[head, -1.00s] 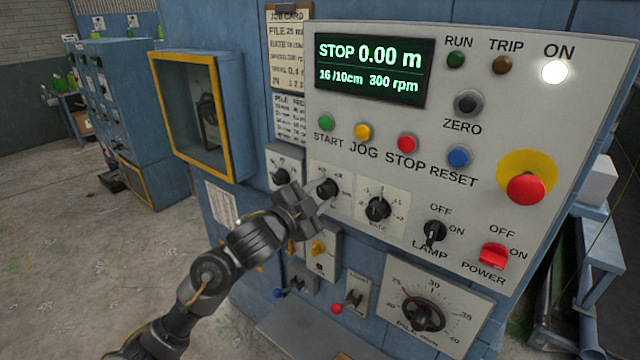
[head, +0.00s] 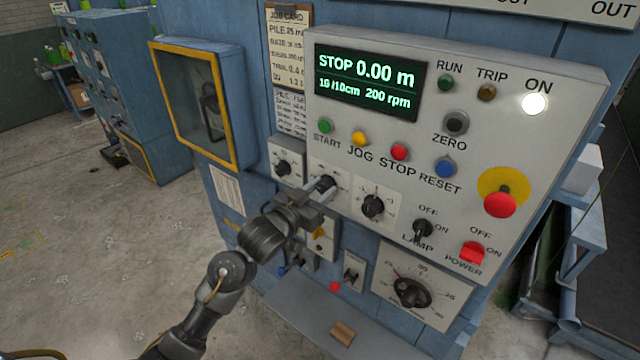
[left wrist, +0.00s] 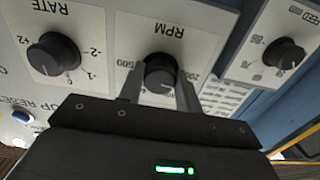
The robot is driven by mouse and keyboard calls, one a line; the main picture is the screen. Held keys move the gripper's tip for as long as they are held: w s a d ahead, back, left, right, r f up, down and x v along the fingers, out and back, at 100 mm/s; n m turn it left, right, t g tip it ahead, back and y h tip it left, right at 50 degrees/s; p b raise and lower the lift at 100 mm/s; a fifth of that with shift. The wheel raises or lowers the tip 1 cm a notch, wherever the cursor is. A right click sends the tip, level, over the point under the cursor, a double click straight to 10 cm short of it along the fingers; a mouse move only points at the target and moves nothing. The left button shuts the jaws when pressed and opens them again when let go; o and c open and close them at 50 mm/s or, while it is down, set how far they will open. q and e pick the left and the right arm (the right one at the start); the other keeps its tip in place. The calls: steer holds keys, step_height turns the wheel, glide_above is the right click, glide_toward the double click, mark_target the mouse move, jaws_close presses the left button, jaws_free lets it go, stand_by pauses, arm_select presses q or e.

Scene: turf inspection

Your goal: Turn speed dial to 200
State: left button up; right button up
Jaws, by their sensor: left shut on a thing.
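The speed dial, a black RPM knob (head: 326,183), sits on a small white plate in the lower left of the control panel. It also shows in the left wrist view (left wrist: 160,72), where the plate reads RPM. My left gripper (head: 321,190) is shut on this knob, one finger on each side of it. Its fingers partly hide the plate's scale. The green display (head: 366,82) reads STOP, 0.00 m and 200 rpm. My right gripper is not in view.
The RATE knob (head: 373,206) is close on the right of the RPM knob, and the feed knob (head: 283,168) is close on its left. A yellow-framed box (head: 196,104) stands out at left. A brown block (head: 342,333) lies on the ledge below.

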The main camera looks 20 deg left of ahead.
arm_select(q)
steer(key=shift+n, duration=1)
steer(key=o, duration=1)
steer(key=shift+s, duration=0.1)
